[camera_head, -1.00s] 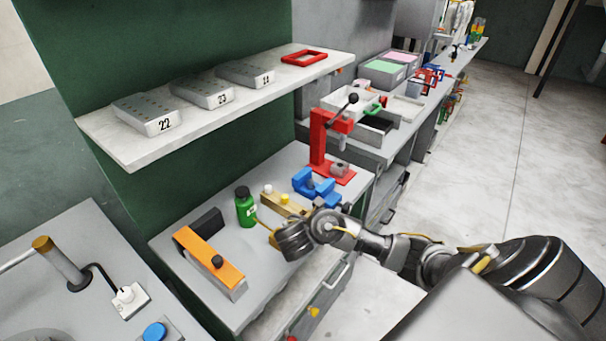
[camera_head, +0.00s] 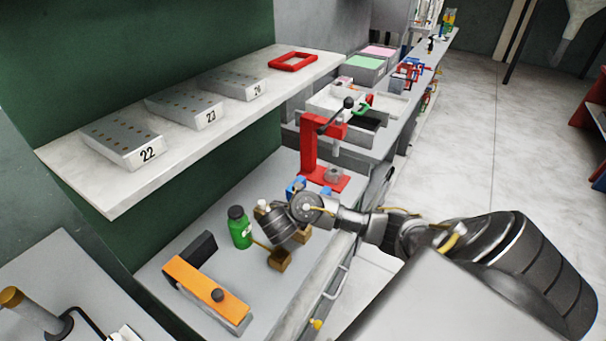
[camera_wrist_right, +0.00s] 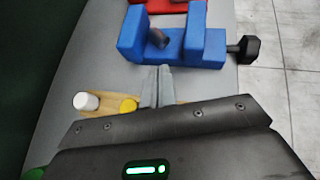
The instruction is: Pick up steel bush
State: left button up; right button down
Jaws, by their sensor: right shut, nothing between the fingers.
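In the right wrist view, a dark grey metal cylinder (camera_wrist_right: 161,38), which looks like the steel bush, sits tilted in the picture inside the blue vise (camera_wrist_right: 205,48). My right gripper (camera_wrist_right: 157,82) is shut and empty, its fingertips just on the near side of the vise, apart from the cylinder. In the head view my right wrist covers most of the blue vise (camera_head: 296,187), and the cylinder in it is hidden. Another grey round piece (camera_head: 333,173) sits on the base of the red press (camera_head: 308,150). My left gripper is not in view.
A green bottle (camera_head: 239,228) and an orange-topped fixture (camera_head: 207,288) stand left of my wrist. The vise's black knob (camera_wrist_right: 243,49) sticks out right. A shelf (camera_head: 190,122) with numbered blocks hangs above.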

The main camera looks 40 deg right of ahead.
jog(key=w+d, duration=0.1)
jog(key=d, duration=0.1)
jog(key=w+d, duration=0.2)
jog(key=w+d+b, duration=0.1)
jog(key=d, duration=0.2)
jog(key=shift+w, duration=0.35)
jog(key=shift+w+d+f, duration=0.1)
jog(key=shift+f, duration=0.75)
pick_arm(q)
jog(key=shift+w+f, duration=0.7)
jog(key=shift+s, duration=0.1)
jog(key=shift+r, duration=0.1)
pick_arm(e)
jog(key=shift+s+a+f, duration=0.1)
jog(key=shift+s+a, duration=0.1)
